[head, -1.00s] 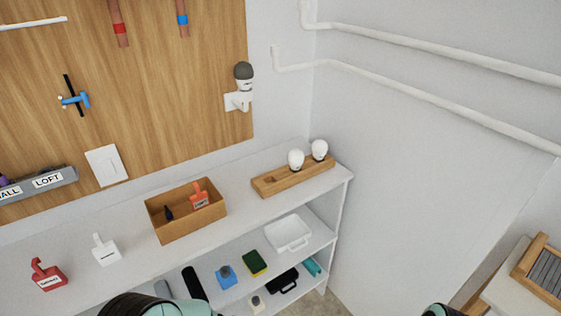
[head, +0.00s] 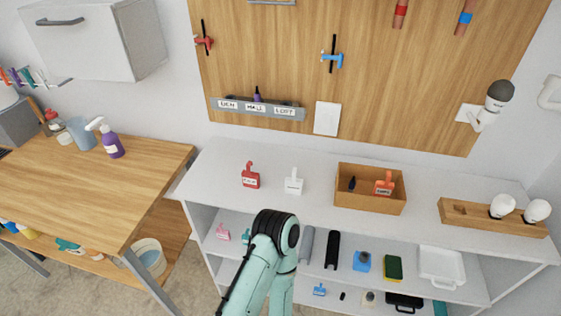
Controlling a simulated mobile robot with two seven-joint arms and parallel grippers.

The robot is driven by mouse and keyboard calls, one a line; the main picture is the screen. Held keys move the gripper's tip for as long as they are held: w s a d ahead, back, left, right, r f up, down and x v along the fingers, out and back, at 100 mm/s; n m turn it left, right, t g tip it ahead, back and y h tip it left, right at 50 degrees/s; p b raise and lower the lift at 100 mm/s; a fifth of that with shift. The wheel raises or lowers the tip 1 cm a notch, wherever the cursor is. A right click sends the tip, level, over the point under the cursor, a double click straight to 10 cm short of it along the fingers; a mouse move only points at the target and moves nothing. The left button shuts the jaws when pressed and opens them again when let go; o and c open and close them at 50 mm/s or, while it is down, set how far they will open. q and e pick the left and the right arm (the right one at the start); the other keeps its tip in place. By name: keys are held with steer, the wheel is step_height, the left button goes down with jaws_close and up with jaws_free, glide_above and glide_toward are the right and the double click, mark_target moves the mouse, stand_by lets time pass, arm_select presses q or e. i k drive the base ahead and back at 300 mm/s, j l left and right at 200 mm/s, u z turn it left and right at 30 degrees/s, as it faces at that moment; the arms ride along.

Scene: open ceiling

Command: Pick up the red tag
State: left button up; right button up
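A red tag (head: 250,176) with a white label and a hooked top stands on the left part of the white shelf unit's top (head: 315,212). A white tag (head: 293,182) of the same shape stands to its right. An orange-red tag (head: 384,184) with a label is in the open wooden box (head: 370,202) further right. One of my arms shows its bent joint at the bottom middle, in front of the shelf unit. Neither of my grippers is in view.
A wooden table (head: 90,190) with a purple spray bottle (head: 112,143) stands left. A wooden holder with bulbs (head: 490,218) is on the right of the shelf top. The lower shelf holds a sponge (head: 393,267) and a white tray (head: 441,266).

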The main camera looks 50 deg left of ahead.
mark_target(250, 179)
steer(key=u, duration=1.95)
